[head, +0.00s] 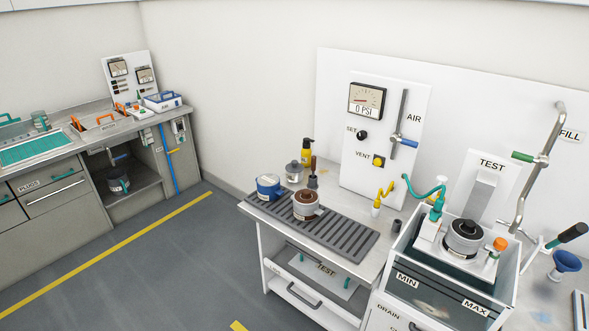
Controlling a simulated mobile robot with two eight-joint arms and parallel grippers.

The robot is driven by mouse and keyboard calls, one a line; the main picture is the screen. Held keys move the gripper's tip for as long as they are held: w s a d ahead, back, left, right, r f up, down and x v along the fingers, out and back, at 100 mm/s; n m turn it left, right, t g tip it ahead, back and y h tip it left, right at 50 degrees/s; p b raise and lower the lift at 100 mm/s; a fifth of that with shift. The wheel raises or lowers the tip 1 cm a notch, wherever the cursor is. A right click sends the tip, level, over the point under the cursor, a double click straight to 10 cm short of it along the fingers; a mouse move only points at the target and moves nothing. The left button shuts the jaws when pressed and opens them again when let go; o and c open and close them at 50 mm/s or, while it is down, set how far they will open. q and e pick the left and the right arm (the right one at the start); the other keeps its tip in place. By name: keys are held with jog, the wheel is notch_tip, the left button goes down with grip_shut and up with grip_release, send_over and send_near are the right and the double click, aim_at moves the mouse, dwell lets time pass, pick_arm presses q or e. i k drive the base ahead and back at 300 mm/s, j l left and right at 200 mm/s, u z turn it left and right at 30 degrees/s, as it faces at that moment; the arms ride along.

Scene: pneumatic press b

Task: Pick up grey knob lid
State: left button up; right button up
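Neither of my grippers shows in the head view. A small grey piece with a knob on top (293,172) stands at the back of the bench, behind a blue-and-white round container (268,187). A grey pot with a brown inside (306,204) sits on the ribbed black mat and appears to have no lid. A second grey round body with a dark knobbed top (464,237) sits in the clear tank at the right. I cannot tell for certain which knobbed piece is the grey knob lid.
The ribbed mat (345,241) has free room right of the pot. A yellow bottle (307,153) and brush-like tool (313,174) stand behind. The air panel (378,172) rises behind the bench. The clear tank (440,296) stands right. Another workbench (40,207) lies far left across open floor.

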aim_at(293, 167)
jog(key=i+j+u, duration=0.15)
jog(key=i, duration=1)
jog(key=i+j+u, duration=0.15)
jog(key=i, duration=1.05)
